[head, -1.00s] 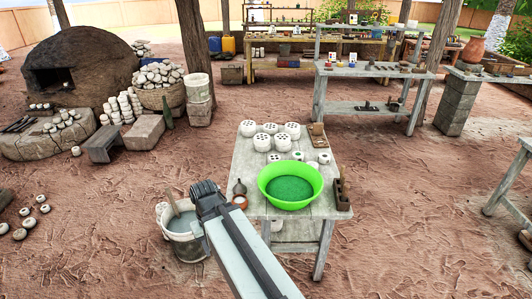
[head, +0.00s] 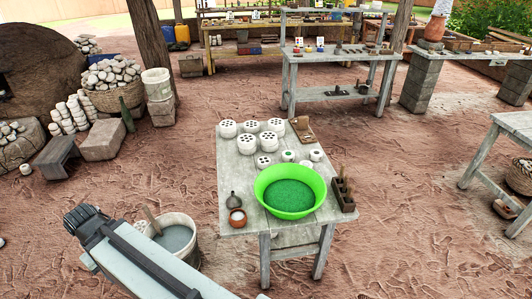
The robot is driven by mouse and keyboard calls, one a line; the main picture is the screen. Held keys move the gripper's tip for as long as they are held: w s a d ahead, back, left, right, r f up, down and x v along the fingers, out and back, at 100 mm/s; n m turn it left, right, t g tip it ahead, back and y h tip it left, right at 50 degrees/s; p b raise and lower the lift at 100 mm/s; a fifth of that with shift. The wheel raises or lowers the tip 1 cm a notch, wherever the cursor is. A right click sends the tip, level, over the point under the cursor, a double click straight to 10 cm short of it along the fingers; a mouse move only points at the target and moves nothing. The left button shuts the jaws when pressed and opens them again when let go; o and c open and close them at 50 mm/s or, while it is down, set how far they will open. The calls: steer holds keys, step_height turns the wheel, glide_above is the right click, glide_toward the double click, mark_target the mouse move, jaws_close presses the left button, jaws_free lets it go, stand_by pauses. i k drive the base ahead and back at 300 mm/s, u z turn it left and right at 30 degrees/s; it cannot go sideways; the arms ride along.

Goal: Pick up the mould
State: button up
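A small wooden table (head: 240,205) stands in front of me. A wooden piece with a paddle-like shape (head: 303,130) lies at its back right corner. It may be the mould, but I cannot tell for sure. Several white round pieces with dark holes (head: 247,144) stand on the back half, some of them stacked. A green bowl (head: 290,192) with green contents sits at the front. My gripper (head: 80,217) is at the lower left, left of the table and apart from everything on it. Its fingers are too unclear to tell open from shut.
A bucket of grey liquid (head: 176,238) stands below, beside my arm. A dark jug (head: 234,200), a small brown pot (head: 238,217) and a wooden holder with tools (head: 343,192) flank the bowl. Bare ground lies right of the table. A workbench (head: 335,92) stands behind.

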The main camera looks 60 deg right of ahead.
mark_target(288, 157)
steer(key=z, duration=0.05)
steer(key=i, duration=0.85)
steer(key=z, duration=0.4)
steer(key=k, duration=0.65)
steer(key=z, duration=0.2)
steer(key=i, duration=1.15)
steer(key=u, duration=0.1)
